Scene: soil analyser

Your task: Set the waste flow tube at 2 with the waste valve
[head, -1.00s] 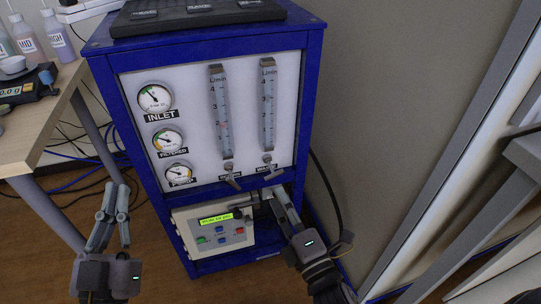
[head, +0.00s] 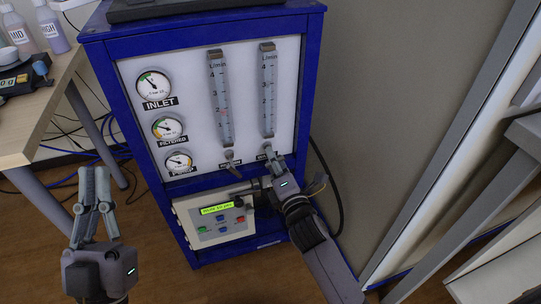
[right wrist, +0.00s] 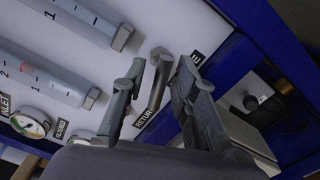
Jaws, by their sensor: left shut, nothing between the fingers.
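The waste flow tube (head: 268,95) is the right of two clear scaled tubes on the white panel. I cannot make out its float. The waste valve (right wrist: 160,54) is a metal knob with a lever under that tube; in the head view my right gripper (head: 272,158) largely hides it. In the right wrist view my right gripper (right wrist: 160,88) has its fingers apart on either side of the valve and lever; contact cannot be told. My left gripper (head: 94,207) is shut and empty, low at the left, away from the panel.
Gauges (head: 154,86) line the panel's left side. A control box (head: 216,214) sits below. A table (head: 40,135) is at left; the wall is at right.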

